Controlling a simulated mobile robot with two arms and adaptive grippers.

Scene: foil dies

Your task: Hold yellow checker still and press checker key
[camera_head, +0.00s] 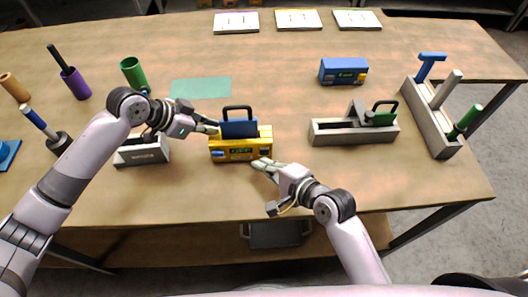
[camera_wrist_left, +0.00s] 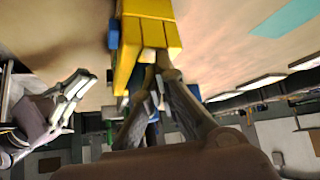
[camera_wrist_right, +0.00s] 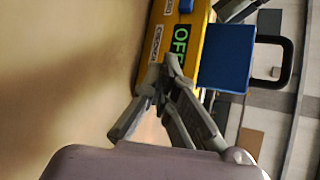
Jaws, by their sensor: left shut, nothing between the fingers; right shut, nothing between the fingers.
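The yellow checker (camera_head: 240,153) stands on the table with a blue block with a black handle (camera_head: 239,129) on its top. My left gripper (camera_head: 217,127) is shut at the checker's left end; in the left wrist view its fingertips (camera_wrist_left: 162,68) are at the yellow end, contact unclear. My right gripper (camera_head: 256,164) is shut and empty at the right part of the checker's front. In the right wrist view its fingertips (camera_wrist_right: 168,66) partly cover the front beside the green display (camera_wrist_right: 181,41), apparently reading OFF. A blue part (camera_wrist_right: 186,5) shows beyond; any key behind the fingers is hidden.
A blue checker-like box (camera_head: 344,71) stands at the back. A grey tray (camera_head: 352,138) with a green-handled piece lies right, a grey block (camera_head: 142,154) left. A tool rack (camera_head: 432,125) is at the right edge. A green mat (camera_head: 201,87) lies behind.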

